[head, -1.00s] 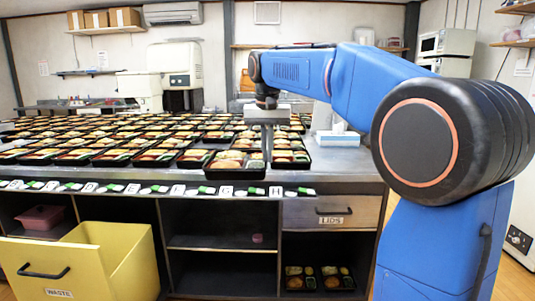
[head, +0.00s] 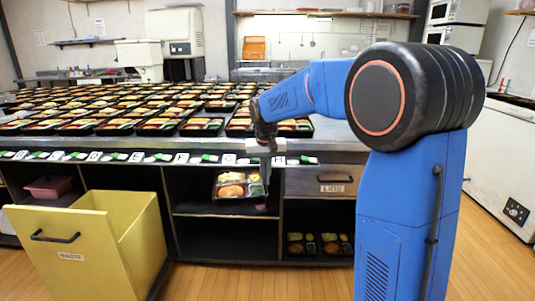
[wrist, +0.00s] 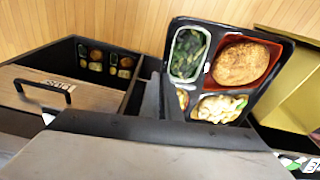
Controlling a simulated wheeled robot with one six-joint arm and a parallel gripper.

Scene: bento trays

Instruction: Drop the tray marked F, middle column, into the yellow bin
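My gripper (head: 265,168) is shut on the right edge of a black bento tray (head: 217,186). The held tray hangs in front of the open shelves, below the counter's front edge, tilted so its food faces the head camera. The wrist view shows the tray (wrist: 272,34) beyond my gripper's fingers (wrist: 160,98), with greens, a brown patty and other food in it. I cannot read a letter F for it. The yellow bin (head: 78,238), labelled WASTE, stands open to the left, apart from the tray. The bin also shows at the right of the wrist view (wrist: 297,90).
Rows of filled trays cover the counter (head: 345,150), with a strip of letter cards (head: 140,157) along its front edge. A LIDS drawer (head: 335,182) is right of my gripper, above a shelf holding trays (head: 318,244). Wooden floor is clear in front.

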